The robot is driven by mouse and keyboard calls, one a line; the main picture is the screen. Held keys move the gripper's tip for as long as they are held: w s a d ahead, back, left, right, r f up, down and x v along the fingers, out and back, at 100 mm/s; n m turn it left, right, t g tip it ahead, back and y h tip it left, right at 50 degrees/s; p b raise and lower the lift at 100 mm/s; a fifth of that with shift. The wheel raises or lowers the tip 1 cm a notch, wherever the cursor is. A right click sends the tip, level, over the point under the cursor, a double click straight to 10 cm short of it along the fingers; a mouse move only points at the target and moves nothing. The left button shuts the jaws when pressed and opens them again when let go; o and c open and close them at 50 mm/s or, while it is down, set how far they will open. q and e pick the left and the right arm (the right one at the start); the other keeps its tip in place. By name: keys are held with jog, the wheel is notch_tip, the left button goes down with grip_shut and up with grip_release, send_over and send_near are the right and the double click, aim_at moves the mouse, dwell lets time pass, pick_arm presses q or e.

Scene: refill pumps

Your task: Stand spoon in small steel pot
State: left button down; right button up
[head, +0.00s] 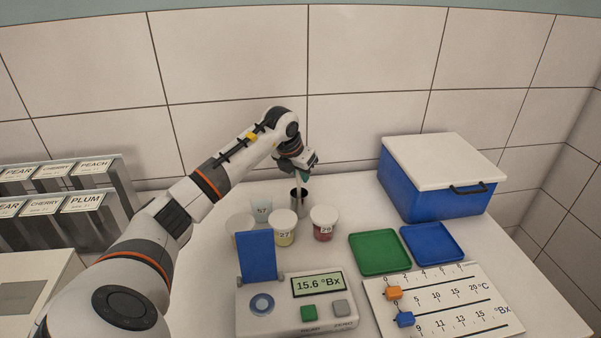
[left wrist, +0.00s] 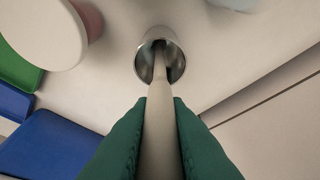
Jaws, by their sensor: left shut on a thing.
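My left gripper (head: 304,175) is shut on the spoon (head: 298,184), above the small steel pot (head: 305,208) at the back of the table. In the left wrist view, the pale spoon (left wrist: 161,120) sits between the green fingertips of my left gripper (left wrist: 158,110). The spoon points down, and its far end shows within the round mouth of the pot (left wrist: 177,66). Whether it touches the pot's bottom is hidden. My right gripper is not in view.
Numbered cups, including one marked 27 (head: 283,234) and one marked 29 (head: 323,225), stand close in front of the pot. A refractometer (head: 280,318), green tray (head: 379,252), blue tray (head: 432,244) and lidded blue box (head: 414,192) stand nearer or to the right.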

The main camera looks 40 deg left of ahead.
pick_arm(q)
jog(key=c, duration=1.4)
grip_release()
jog(key=shift+r, duration=0.25)
jog(key=shift+s+r, duration=0.15)
jog(key=shift+r, duration=0.2)
jog(key=b+v, duration=0.2)
jog(key=v, duration=0.9)
